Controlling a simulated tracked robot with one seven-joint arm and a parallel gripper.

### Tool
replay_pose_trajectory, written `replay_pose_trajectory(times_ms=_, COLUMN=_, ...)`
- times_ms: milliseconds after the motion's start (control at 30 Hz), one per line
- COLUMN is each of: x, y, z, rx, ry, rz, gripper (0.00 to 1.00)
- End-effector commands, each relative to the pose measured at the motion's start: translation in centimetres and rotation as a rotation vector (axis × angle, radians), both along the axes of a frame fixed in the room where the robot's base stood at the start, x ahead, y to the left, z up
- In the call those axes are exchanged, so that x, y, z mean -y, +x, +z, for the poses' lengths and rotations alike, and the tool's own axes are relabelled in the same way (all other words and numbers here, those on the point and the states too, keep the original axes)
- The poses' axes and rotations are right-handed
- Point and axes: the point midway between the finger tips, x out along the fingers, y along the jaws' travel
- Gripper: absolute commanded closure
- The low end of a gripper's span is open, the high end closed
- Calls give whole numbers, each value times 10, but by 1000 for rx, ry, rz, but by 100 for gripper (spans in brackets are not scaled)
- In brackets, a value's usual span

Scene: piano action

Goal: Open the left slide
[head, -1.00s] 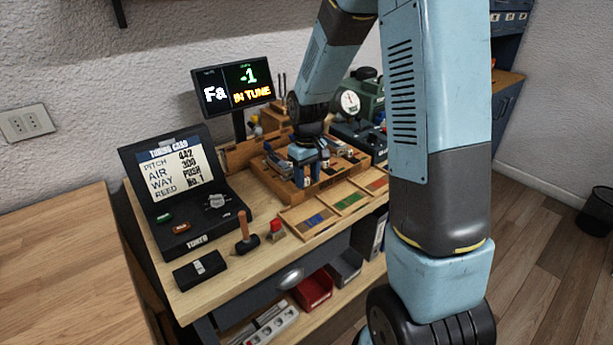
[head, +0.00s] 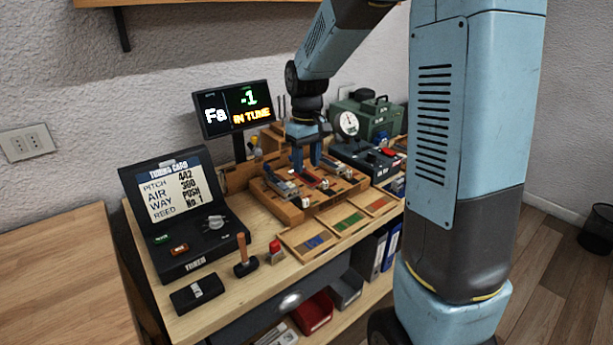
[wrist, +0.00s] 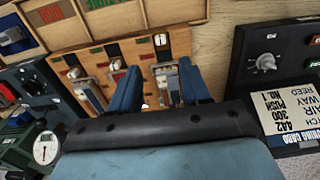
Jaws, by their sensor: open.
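The wooden block (head: 291,212) on the bench carries several metal slides in slots. The left slide (head: 286,188) is a pale metal piece at the block's left end. In the upside-down wrist view, it appears to be the rightmost metal slide (wrist: 165,74). My gripper (head: 306,160) hangs above the block with its blue fingers pointing down, open and empty. In the wrist view, the left slide lies between the two fingers of my gripper (wrist: 158,88), nearer the right one. I cannot tell whether the fingertips are level with it; its near end is partly hidden.
A tray with coloured compartments (head: 338,222) lies in front of the block. The tuning card box (head: 178,262), a small hammer (head: 244,256) and a red-topped piece (head: 275,250) stand left. A screen (head: 235,110) stands behind, and a dial gauge (head: 347,124) at right.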

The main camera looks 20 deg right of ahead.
Motion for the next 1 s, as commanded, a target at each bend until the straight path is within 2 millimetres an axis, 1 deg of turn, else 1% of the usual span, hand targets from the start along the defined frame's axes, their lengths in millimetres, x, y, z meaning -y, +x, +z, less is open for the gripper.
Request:
replay_pose_trajectory(times_ms=100, x=0, y=0, z=12, rx=2, ry=0, rz=0, gripper=53)
replay_pose_trajectory(times_ms=200, x=0, y=0, z=17, rx=1, ry=-1, rz=0, gripper=53)
replay_pose_trajectory(times_ms=567, x=0, y=0, z=19, rx=1, ry=0, rz=0, gripper=53)
replay_pose_trajectory(times_ms=667, x=1, y=-3, z=23, rx=9, ry=-1, rz=-6, gripper=53)
replay_pose_trajectory(times_ms=767, x=3, y=-14, z=34, rx=32, ry=-3, rz=-23, gripper=53)
replay_pose_trajectory(times_ms=833, x=5, y=-25, z=45, rx=57, ry=-4, rz=-41, gripper=53)
replay_pose_trajectory(times_ms=1000, x=12, y=-60, z=73, rx=127, ry=-5, rz=-96, gripper=53)
